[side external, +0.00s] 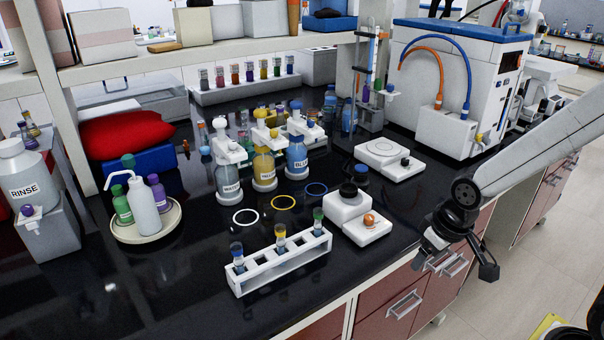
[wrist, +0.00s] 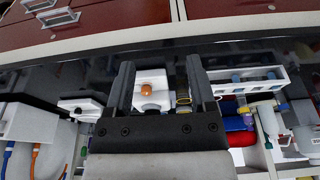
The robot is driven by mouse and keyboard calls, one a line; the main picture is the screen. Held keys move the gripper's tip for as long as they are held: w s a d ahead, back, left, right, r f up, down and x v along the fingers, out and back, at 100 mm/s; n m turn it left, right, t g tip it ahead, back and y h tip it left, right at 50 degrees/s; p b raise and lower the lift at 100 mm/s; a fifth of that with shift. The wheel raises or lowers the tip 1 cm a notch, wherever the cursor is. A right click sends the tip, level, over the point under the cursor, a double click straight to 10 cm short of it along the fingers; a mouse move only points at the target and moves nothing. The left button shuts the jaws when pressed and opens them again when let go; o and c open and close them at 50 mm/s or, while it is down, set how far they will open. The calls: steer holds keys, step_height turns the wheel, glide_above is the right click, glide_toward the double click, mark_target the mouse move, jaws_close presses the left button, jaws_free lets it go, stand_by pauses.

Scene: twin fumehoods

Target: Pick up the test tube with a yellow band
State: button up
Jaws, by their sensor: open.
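The test tube with a yellow band (side external: 281,238) stands upright in the middle of a white rack (side external: 262,279) in the side view. A tube with a blue band (side external: 237,256) stands at the rack's left end and one with a green band (side external: 318,221) at its right end. My gripper (side external: 456,264) is open and empty, off to the right of the rack and apart from it, by the bench's front edge. In the wrist view, the spread fingers (wrist: 160,76) have nothing between them; the rack (wrist: 243,88) lies to their right. The band colours are hard to tell there.
A white device with an orange knob (side external: 369,221) stands just right of the rack. A plate with bottles (side external: 146,232) is at left. The black bench top before the plate is clear.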

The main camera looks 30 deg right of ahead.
steer(key=w+a+r+m, duration=0.1)
steer(key=w+a+m, duration=0.2)
steer(key=w+m, duration=0.3)
steer(key=w+a+r+m, duration=0.1)
steer(key=w+a+m, duration=0.35)
steer(key=w, duration=0.35)
steer(key=m+g+y, duration=0.2)
steer(key=m, duration=1)
glide_toward(280, 227)
steer(key=shift+a+f, duration=0.2)
steer(key=shift+f, duration=0.65)
steer(key=shift+a+f, duration=0.2)
steer(key=shift+f, duration=0.7)
steer(key=shift+a+f, duration=0.2)
steer(key=shift+f, duration=0.65)
steer(key=shift+f, duration=0.1)
steer(key=shift+w+a+f, duration=0.15)
steer(key=shift+f, duration=1.05)
steer(key=shift+f, duration=0.1)
steer(key=shift+w+a+f, duration=0.1)
steer(key=shift+a+f, duration=0.05)
steer(key=shift+f, duration=1.1)
steer(key=shift+w+a+f, duration=0.1)
steer(key=shift+f, duration=1.15)
